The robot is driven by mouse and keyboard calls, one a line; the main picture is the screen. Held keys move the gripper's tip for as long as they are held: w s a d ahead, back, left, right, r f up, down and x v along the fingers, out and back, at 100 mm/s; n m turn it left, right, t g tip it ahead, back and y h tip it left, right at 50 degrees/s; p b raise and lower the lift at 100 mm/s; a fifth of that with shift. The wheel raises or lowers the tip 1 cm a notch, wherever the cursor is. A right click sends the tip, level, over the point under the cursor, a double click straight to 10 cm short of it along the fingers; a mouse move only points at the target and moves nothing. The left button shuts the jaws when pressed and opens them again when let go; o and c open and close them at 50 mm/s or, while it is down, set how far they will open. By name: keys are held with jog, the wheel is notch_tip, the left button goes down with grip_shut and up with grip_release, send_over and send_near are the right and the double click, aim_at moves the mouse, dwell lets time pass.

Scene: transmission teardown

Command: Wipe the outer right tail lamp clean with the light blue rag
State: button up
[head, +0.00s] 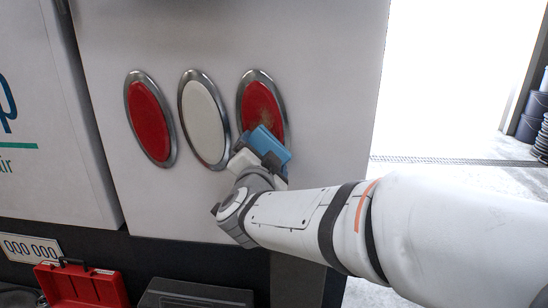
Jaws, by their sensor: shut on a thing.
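The outer right tail lamp (259,101) is a red oval in a chrome rim, the rightmost of three lamps on the white vehicle panel. My gripper (262,153) is shut on the light blue rag (267,142). The rag is at the lower part of the lamp and covers some of it. I cannot tell whether the rag touches the lens. The gripper and rag hide the lamp's lower edge.
A white oval lamp (204,118) and another red lamp (149,119) sit to the left. Below are an open red toolbox (85,287), a dark case (195,294) and a licence plate (30,248). Right of the panel is open floor, with dark stacked containers (530,118) at the far right.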

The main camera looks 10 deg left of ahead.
jog(key=shift+a+r+p, duration=0.25)
jog(key=shift+r+p, duration=1.1)
jog(key=shift+r, duration=0.35)
jog(key=shift+a+r+p, duration=0.3)
jog(key=shift+r+p, duration=1.05)
jog(key=shift+r, duration=0.4)
jog(key=shift+a+r+p, duration=0.25)
jog(key=shift+r+p, duration=1.1)
jog(key=shift+r, duration=0.35)
notch_tip(320, 180, down, 14)
jog(key=d+b, duration=0.2)
jog(key=b, duration=1.1)
jog(key=shift+w+r, duration=0.1)
jog(key=s, duration=0.6)
jog(key=shift+d+p, duration=0.25)
jog(key=shift+p, duration=0.2)
jog(key=shift+s, duration=0.1)
jog(key=s, duration=0.2)
jog(key=shift+s, duration=0.4)
